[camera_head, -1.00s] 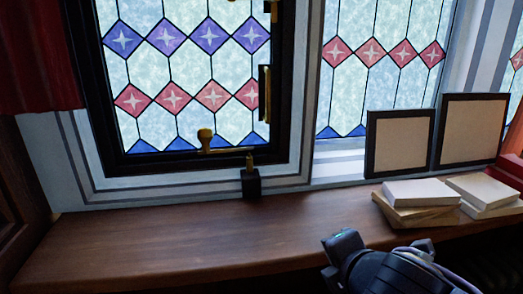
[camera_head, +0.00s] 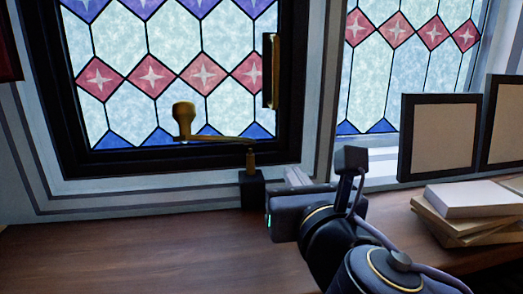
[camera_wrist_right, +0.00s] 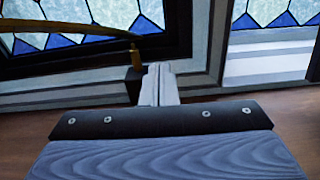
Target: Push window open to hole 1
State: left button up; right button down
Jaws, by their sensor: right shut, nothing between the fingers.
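The window (camera_head: 160,75) is a stained-glass casement in a black frame, with a brass handle (camera_head: 270,70) on its right side. A brass stay bar (camera_head: 215,138) with a knob (camera_head: 183,115) runs along its bottom to a pin (camera_head: 250,160) on a black block (camera_head: 253,190). Holes in the bar are too small to make out. My right gripper (camera_head: 298,178) is shut and empty, just right of the block and apart from the window frame. In the right wrist view its pale fingers (camera_wrist_right: 159,85) are together, beside the block (camera_wrist_right: 132,82); the bar (camera_wrist_right: 75,28) shows at upper left.
A wooden ledge (camera_head: 130,255) runs below the window, clear on the left. Stacked books (camera_head: 470,205) and dark-framed panels (camera_head: 440,135) stand at right. A fixed stained-glass pane (camera_head: 400,60) is right of the casement.

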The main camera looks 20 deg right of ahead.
jog(key=p, duration=0.1)
send_near(271, 138)
jog(key=x, duration=0.6)
jog(key=shift+w, duration=0.45)
jog(key=x, duration=0.3)
jog(key=shift+w+d, duration=0.15)
jog(key=shift+w, duration=0.1)
jog(key=shift+s+r, duration=0.1)
jog(key=shift+s, duration=0.05)
